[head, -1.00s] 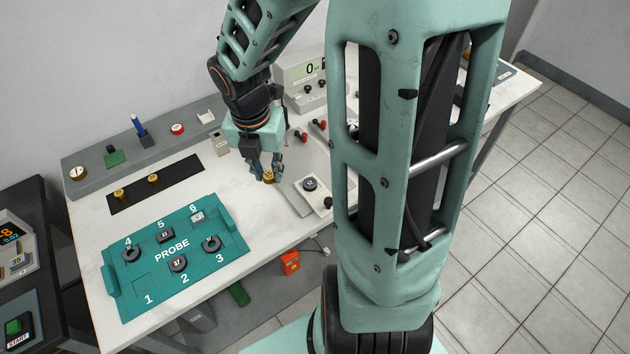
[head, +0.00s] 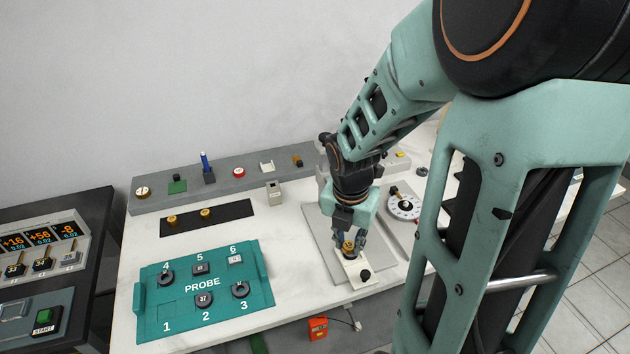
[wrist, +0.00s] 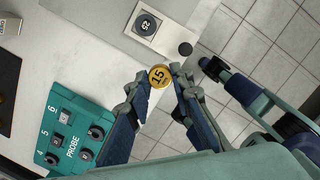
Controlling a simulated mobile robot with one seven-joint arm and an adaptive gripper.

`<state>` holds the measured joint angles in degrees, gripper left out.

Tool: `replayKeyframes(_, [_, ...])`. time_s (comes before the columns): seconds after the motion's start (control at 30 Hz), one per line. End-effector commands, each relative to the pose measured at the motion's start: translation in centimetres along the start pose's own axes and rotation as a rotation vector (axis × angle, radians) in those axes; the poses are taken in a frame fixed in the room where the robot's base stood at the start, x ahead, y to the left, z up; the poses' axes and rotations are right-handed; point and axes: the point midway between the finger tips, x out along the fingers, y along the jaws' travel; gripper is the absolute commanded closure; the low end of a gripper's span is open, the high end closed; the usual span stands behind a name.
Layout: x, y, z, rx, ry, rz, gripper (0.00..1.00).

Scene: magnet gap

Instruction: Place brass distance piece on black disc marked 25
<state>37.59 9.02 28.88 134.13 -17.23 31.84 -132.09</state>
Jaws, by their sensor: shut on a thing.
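My gripper (head: 349,243) is shut on a brass distance piece (wrist: 160,76), whose top reads 15 in the wrist view. The piece also shows in the head view (head: 348,246), held between the fingertips. The black disc marked 25 (wrist: 145,25) sits on a pale block (wrist: 163,38). In the wrist view the disc lies beyond the piece, with a gap between them in the picture. In the head view the piece and fingers overlap the disc and hide most of it. The height of the piece above the disc is hard to tell.
A black knob (head: 365,275) stands on the block's near end. Two more brass pieces (head: 205,213) sit on a black strip. A teal PROBE tray (head: 222,312) lies to the left. A dial (head: 403,206) is right of my gripper. Bare white tabletop lies between tray and block.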

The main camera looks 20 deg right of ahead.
Motion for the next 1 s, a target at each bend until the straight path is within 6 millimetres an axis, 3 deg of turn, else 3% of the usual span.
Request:
replayKeyframes(0.13, [2.0, 0.5, 2.6, 0.002, 0.003, 0.000, 1.00])
replayKeyframes(0.43, [6.7, 1.1, 5.2, 0.001, 0.002, -0.001, 1.00])
replayKeyframes(0.67, [7.8, 1.3, 6.0, 0.000, 0.001, -0.001, 1.00])
replayKeyframes(0.9, [11.0, 1.4, 5.7, -0.002, 0.002, -0.001, 1.00])
replayKeyframes(1.0, [11.2, 1.3, 5.8, -0.001, 0.000, -0.001, 1.00])
